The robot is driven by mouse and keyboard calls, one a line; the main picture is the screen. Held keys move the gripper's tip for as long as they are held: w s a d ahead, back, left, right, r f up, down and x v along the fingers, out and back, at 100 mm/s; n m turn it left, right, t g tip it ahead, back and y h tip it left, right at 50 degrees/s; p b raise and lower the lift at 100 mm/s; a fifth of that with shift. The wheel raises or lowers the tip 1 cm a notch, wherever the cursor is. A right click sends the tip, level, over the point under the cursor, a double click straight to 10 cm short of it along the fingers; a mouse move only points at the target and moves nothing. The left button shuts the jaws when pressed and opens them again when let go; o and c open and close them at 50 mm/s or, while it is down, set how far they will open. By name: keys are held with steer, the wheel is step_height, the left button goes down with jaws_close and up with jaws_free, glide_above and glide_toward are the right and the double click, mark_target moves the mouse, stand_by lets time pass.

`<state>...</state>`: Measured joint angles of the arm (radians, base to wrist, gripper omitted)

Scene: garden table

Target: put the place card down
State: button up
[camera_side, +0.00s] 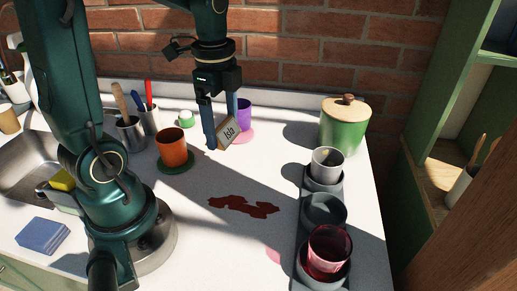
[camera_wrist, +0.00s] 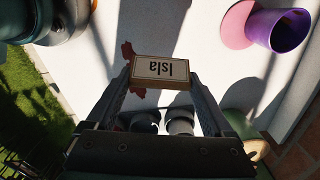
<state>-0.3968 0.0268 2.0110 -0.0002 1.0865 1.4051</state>
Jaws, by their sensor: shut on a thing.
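In the side view the card is tilted, in front of the purple cup and right of the orange cup. I cannot tell whether its lower edge touches the white counter (camera_side: 200,185).
An orange cup (camera_side: 173,150) on a green coaster and a purple cup (camera_side: 244,115) on a pink coaster stand close by. A brown spill (camera_side: 243,206) lies in front. A dark holder (camera_side: 301,232) with cups and a green canister (camera_side: 343,130) stand right.

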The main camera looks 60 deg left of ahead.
steer(key=s+a+n, duration=0.1)
steer(key=a+n, duration=0.1)
steer(key=a, duration=0.4)
glide_above(253, 179)
steer(key=shift+n, duration=0.3)
step_height(253, 179, down, 8)
steer(key=shift+r, duration=0.25)
steer(key=shift+f, duration=2)
